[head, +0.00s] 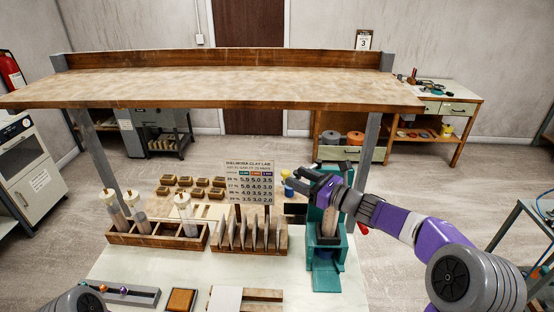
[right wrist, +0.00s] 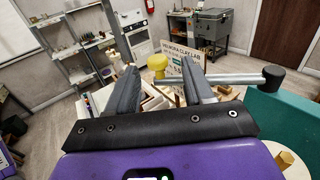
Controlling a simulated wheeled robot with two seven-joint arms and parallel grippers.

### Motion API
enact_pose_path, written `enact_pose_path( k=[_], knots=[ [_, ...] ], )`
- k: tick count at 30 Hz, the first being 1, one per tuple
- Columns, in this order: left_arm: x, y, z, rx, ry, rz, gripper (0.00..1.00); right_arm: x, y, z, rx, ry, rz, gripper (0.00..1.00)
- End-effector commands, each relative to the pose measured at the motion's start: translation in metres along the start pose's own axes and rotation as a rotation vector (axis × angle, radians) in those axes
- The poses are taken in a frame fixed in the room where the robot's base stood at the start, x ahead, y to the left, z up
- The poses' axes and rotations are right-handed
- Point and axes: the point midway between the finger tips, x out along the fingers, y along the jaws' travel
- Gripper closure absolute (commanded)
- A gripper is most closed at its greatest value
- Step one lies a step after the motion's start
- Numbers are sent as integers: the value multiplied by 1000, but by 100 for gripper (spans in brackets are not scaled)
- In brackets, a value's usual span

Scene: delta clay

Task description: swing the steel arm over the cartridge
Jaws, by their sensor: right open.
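A teal press (head: 327,280) stands at the right end of the white-topped bench, with a tan cylinder that looks like the cartridge (head: 329,221) upright in it. My right gripper (head: 298,182) is open at the press's upper part. In the right wrist view, the steel arm (right wrist: 235,79) lies level across the right finger, with a black end (right wrist: 273,77) at right. A yellow knob (right wrist: 157,62) shows between the open fingers; I cannot tell whether they touch it. The cylinder's top (right wrist: 285,160) shows at lower right. My left gripper is out of view.
A wooden rack of white-capped tubes (head: 156,236) and a slotted wooden rack (head: 248,242) stand left of the press. A printed sign (head: 249,181) stands behind. A raised wooden shelf (head: 225,88) spans above.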

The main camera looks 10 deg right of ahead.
Motion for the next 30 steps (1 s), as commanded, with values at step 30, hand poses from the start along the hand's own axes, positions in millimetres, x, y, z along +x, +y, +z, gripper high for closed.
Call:
enact_pose_path(
  k=[30],
  knots=[
    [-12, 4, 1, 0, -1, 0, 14, 73, 0, 0, 1, -2, 0, 73]
  ],
)
